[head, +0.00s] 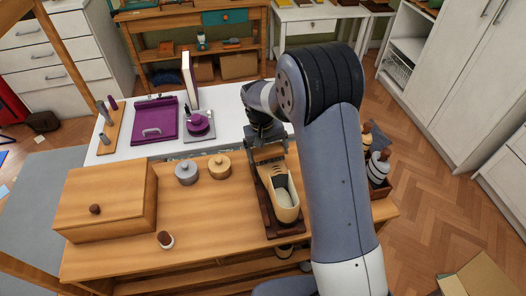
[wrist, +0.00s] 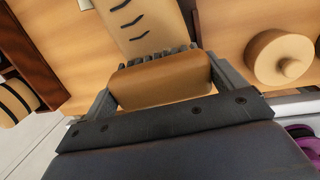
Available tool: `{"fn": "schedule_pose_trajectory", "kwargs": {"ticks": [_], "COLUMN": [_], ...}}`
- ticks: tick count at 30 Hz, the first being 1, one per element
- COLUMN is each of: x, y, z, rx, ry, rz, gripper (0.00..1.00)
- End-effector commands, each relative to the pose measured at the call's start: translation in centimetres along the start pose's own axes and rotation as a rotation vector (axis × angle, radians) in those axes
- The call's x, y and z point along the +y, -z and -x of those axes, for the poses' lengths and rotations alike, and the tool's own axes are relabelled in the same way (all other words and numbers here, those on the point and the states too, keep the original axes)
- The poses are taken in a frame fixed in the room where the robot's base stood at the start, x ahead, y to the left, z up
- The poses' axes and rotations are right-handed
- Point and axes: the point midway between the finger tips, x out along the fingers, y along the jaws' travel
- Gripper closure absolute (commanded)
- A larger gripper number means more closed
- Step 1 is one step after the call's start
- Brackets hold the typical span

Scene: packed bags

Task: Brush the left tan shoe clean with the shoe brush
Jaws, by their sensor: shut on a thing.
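A tan shoe (head: 284,203) rests on a dark brown stand (head: 268,222) on the wooden bench, beside my arm. In the wrist view the shoe (wrist: 143,22) shows several short dark marks; I cannot tell whether they are laces or dirt. My gripper (wrist: 161,92) is shut on the shoe brush (wrist: 162,82), a wooden block between the two fingers. Its dark bristles face the shoe and are very close to it; I cannot tell whether they touch. In the head view my gripper (head: 266,146) is above the far end of the shoe. Only one tan shoe shows clearly.
A tan lidded tin (head: 220,167) and a grey one (head: 187,172) stand left of the shoe. A wooden box (head: 107,200) and a small knobbed brush or stopper (head: 165,240) are further left. Striped bottles (head: 378,165) stand right of my arm. The bench's front middle is clear.

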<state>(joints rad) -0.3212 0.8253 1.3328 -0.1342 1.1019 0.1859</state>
Motion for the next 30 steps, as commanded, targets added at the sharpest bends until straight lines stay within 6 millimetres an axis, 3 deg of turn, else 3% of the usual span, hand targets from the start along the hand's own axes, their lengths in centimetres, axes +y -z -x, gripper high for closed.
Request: {"fn": "schedule_pose_trajectory", "kwargs": {"ticks": [7,17,30], "x": [2.3,2.4,2.3], "y": [-0.1,-0.1,0.0], "z": [-0.1,0.0,4.2], "rx": [-0.005,-0.004,0.000], "ry": [-0.004,-0.005,-0.003], "rz": [-0.001,0.001,0.000], "gripper": [0.51,0.51,0.51]}}
